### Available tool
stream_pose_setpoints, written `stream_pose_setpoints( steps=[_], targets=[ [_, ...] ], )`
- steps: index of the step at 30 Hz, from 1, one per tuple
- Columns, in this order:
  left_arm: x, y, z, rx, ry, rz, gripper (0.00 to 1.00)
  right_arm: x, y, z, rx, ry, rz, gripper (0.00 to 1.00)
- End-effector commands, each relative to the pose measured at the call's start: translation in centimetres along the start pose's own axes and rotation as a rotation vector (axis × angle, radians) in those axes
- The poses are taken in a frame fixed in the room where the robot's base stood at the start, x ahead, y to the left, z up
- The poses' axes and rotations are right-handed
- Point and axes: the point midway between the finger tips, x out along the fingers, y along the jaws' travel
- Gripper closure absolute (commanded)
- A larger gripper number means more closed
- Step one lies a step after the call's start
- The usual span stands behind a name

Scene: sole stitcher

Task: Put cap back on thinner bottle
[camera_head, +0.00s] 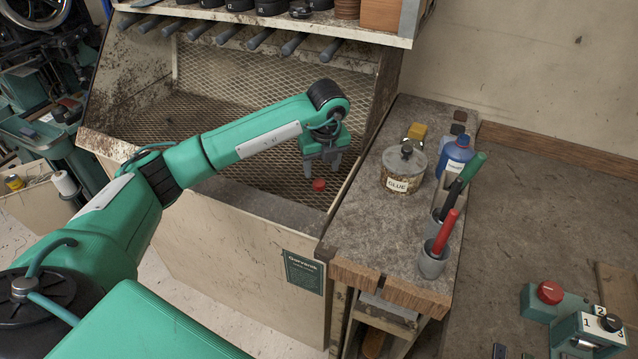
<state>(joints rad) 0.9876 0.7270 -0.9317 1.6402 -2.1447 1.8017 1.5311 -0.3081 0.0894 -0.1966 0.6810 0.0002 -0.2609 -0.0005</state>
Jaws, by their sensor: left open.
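A small red cap (319,185) lies on the mesh grate near the right front corner of the booth. My left gripper (322,166) points down just above the cap, fingers apart and with nothing between them. The fingertips look close to the cap, but I cannot tell the exact gap. A blue bottle with a white label (456,158) stands upright on the side bench, right of the glue jar. My right gripper is out of view.
The booth's front wall (235,265) rises below the grate. A red button box (549,293) sits at lower right.

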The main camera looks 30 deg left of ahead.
Motion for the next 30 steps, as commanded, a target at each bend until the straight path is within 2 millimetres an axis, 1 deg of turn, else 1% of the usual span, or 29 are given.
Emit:
stream_pose_setpoints(
  steps=[2,4,5,6,7,9,12,15,23,24,26,27,29,30],
  targets=[
    [0.4,0.1,0.0,0.0,0.001,0.001,0.44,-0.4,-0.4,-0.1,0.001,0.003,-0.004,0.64],
    [1.2,0.3,0.0,-0.001,0.002,0.004,0.44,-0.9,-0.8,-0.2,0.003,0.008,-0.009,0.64],
    [1.6,0.3,0.0,-0.001,0.002,0.003,0.44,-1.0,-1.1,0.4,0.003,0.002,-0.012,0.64],
    [2.3,0.4,0.0,-0.002,0.003,0.004,0.44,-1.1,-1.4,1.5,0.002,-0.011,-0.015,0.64],
    [2.8,0.5,0.0,-0.002,0.003,0.004,0.44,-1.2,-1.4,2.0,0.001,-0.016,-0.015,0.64],
    [3.8,0.4,0.0,0.0,0.002,0.003,0.44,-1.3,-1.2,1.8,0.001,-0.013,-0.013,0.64],
    [4.8,0.4,0.0,0.0,0.002,0.002,0.44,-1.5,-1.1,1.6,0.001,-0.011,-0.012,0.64],
    [5.2,0.4,0.0,0.001,0.001,0.001,0.44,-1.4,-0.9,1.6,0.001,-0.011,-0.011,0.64],
    [5.2,0.4,0.0,0.0,0.0,0.0,0.44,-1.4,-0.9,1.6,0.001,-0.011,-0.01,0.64],
    [5.2,0.4,0.0,0.0,0.0,0.0,0.46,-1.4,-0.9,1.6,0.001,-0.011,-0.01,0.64],
    [5.2,0.4,0.0,0.0,0.0,0.0,0.58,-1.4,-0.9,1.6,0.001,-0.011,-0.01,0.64],
    [5.2,0.4,0.0,0.0,0.0,0.0,0.66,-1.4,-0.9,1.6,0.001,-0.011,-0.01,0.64],
    [5.2,0.4,0.0,0.0,0.0,0.0,0.78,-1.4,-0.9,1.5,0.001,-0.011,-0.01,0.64],
    [5.2,0.4,0.0,0.0,0.0,0.0,0.86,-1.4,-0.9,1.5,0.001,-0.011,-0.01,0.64]
  ],
)
